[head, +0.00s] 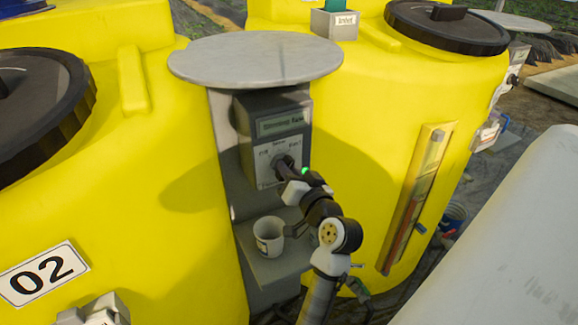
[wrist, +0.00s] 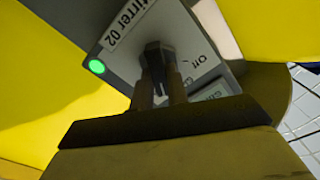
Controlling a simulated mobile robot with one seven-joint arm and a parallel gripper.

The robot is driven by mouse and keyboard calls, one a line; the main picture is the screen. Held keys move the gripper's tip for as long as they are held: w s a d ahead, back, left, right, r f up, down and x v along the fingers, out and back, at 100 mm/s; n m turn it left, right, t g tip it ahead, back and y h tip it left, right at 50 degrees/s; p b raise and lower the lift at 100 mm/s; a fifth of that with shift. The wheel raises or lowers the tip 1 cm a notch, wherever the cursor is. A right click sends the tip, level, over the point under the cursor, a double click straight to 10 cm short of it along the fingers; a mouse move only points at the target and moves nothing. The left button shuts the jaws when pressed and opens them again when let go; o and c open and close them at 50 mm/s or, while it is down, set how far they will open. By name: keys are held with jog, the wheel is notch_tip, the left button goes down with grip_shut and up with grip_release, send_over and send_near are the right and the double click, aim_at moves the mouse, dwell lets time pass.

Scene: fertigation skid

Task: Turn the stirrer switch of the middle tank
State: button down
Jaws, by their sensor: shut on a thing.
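The stirrer switch is a dark knob (wrist: 157,52) on a pale plate reading "…irrer 02" and "Off" in the wrist view. My gripper (wrist: 161,84) is shut on it, one finger on each side. A lit green lamp (wrist: 97,66) sits beside the plate. In the head view my gripper (head: 288,172) reaches the front of a grey control box (head: 273,118) and hides much of the knob. The box stands beside the yellow tank marked 02 (head: 85,175). The knob's exact pointing direction is hard to tell.
A round grey cover (head: 255,58) overhangs the box. A white cup (head: 269,236) stands on a ledge (head: 275,270) below. Another yellow tank (head: 370,130) with a level gauge (head: 415,200) is on the right. A large pale surface (head: 510,240) fills the lower right.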

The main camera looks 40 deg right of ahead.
jog(key=shift+m+p, duration=0.6)
jog(key=shift+m, duration=0.7)
jog(key=shift+d+f+m, duration=0.1)
jog(key=shift+m, duration=0.2)
jog(key=c, duration=1.4)
grip_release()
jog(key=shift+o, duration=0.2)
jog(key=b+v, duration=0.3)
jog(key=v, duration=1.1)
jog(key=shift+b, duration=0.3)
